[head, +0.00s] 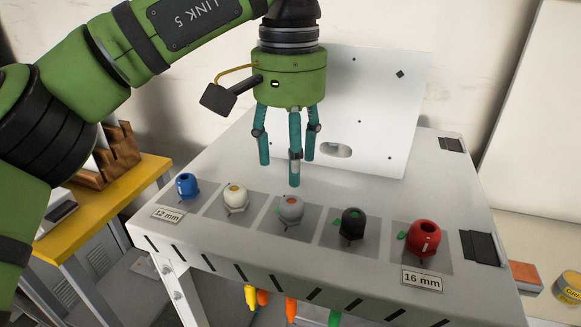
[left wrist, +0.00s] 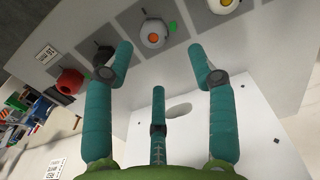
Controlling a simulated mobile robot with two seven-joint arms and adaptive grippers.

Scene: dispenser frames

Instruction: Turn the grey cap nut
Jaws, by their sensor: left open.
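The grey cap nut (head: 290,209), with an orange centre and a small green tab at its side, sits on the middle pad of a sloping white panel. It also shows in the left wrist view (left wrist: 153,36), beyond my fingertips. My left gripper (head: 288,168), green with three teal fingers, hangs above and a little behind the nut in the head view. Its fingers are spread and empty, apart from the nut. In the left wrist view, the gripper (left wrist: 160,62) has a finger on each side and one in the middle. My right gripper is in neither view.
Blue (head: 187,185) and white (head: 235,198) caps stand left of the grey one; black (head: 352,223) and red (head: 424,238) caps stand right. An upright white plate (head: 375,110) rises behind. A yellow-topped table (head: 95,215) is at left.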

